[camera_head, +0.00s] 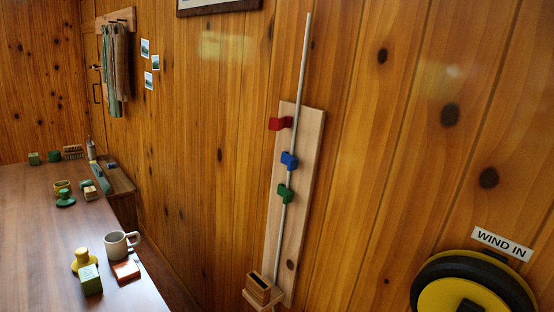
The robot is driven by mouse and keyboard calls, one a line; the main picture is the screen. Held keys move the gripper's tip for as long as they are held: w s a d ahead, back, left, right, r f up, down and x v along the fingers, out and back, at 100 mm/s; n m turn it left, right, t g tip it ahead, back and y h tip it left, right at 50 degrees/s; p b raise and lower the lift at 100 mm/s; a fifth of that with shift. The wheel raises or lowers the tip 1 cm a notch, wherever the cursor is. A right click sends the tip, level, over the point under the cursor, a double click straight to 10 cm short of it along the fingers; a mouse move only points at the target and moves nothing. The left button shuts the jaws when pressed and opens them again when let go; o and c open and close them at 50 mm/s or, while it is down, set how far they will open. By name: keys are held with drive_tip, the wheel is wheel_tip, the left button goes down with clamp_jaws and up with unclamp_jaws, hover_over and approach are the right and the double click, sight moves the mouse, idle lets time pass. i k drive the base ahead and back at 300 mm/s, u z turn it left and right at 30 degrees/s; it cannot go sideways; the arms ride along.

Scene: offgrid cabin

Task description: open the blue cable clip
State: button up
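The blue cable clip (289,160) is the middle one of three clips on a pale upright board (301,180) on the wood wall. A thin grey cable (300,70) runs up along the board and passes at the blue clip. The blue clip appears to sit around or over the cable; whether it is shut is too small to tell. A red clip (279,123) is above it, sticking out to the left of the cable. A green clip (285,193) is below it, at the cable. My gripper is not in view.
A small wooden box (263,291) sits at the board's foot. A yellow and black reel (471,290) under a "WIND IN" sign (503,243) is at lower right. A table (40,255) at left bears a mug (120,244) and several blocks. The wall around the board is clear.

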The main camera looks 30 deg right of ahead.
sight(292, 162)
drive_tip(key=i, duration=0.85)
drive_tip(key=z, duration=0.1)
